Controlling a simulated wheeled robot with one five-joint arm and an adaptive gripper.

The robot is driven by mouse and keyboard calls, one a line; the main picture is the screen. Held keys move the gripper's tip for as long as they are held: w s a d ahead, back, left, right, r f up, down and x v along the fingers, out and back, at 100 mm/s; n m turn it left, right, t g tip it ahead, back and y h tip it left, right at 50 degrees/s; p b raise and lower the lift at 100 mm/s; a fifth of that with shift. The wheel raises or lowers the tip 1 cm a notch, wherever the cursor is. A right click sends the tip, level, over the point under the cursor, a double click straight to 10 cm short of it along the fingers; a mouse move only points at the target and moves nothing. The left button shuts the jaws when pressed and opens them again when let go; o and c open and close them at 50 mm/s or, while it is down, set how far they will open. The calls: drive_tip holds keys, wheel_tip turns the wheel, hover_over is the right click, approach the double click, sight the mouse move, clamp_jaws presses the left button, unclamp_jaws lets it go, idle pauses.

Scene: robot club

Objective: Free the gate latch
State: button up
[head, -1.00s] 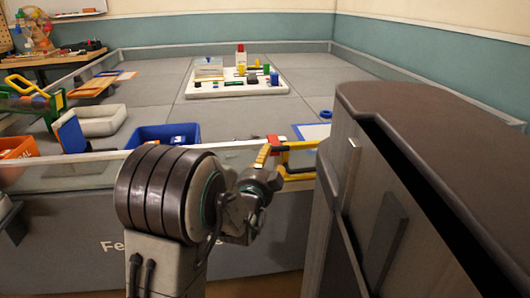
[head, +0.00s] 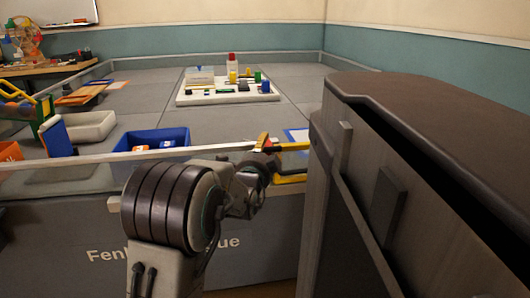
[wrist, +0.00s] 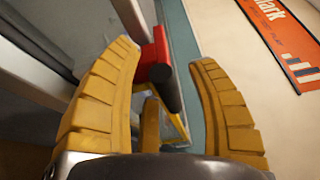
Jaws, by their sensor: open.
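The latch shows in the wrist view as a red block (wrist: 161,45) with a dark cylindrical end (wrist: 165,86). It lies between the fingertips of my gripper (wrist: 163,57), which is open with its two ribbed yellow fingers spread. A yellow bar (wrist: 150,125) runs deeper between the fingers. In the head view my gripper (head: 265,146) is at the arena's front rail, beside a yellow gate frame (head: 291,179). The fingers partly hide the latch there, and I cannot tell whether they touch it.
A tall dark cabinet (head: 420,130) stands close on the right. The low arena wall (head: 100,158) runs across the front. Behind it are a blue bin (head: 150,141), a grey tray (head: 90,126) and a white board with blocks (head: 205,98). Grey floor between them is clear.

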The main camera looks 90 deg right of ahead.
drive_tip(key=shift+c, duration=0.2)
clamp_jaws()
idle(0.5)
